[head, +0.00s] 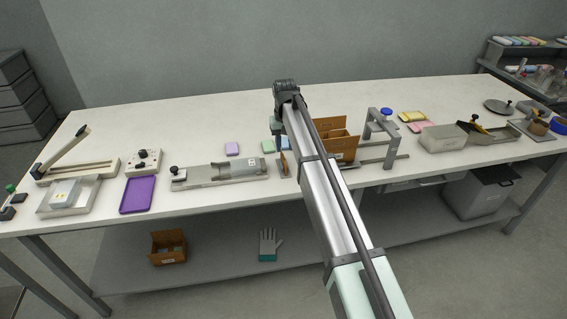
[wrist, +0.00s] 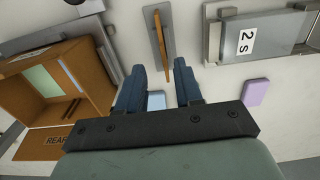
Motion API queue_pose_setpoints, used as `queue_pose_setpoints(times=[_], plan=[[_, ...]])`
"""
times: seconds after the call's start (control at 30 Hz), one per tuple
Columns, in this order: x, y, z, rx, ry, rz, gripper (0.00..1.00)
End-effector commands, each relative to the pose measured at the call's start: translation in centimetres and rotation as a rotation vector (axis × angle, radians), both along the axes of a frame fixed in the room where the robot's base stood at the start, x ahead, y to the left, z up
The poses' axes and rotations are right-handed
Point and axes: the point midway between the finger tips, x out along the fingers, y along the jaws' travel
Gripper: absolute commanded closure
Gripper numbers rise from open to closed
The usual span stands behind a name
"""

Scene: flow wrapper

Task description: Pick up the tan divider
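The tan divider (wrist: 163,52) is a thin upright board standing in a grey slotted holder (wrist: 152,25) in the wrist view. In the head view the divider (head: 283,162) shows as a narrow brown strip left of the cardboard box. My gripper (wrist: 160,72) is open, with two blue fingers apart. The divider's near end appears between the fingertips in the wrist view, with clear space on both sides. I cannot tell how far below the fingertips it lies. In the head view my gripper (head: 277,140) is above the table, partly hidden by my arm.
An open cardboard box (wrist: 35,90) with inner partitions stands close by; it also shows in the head view (head: 345,152). A grey machine marked "2 S" (wrist: 245,40) is on the other side.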

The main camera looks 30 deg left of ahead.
Motion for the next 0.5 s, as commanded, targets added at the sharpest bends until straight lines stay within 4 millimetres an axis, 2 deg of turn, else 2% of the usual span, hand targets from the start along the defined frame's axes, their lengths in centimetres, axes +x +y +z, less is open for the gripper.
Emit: queue_pose_setpoints(times=[0.17, 0.5], plan=[[-0.2, 0.0, -0.9, -0.001, 0.001, 0.0, 0.65], [-0.6, 0.1, -5.0, -0.001, 0.001, -0.001, 0.65]])
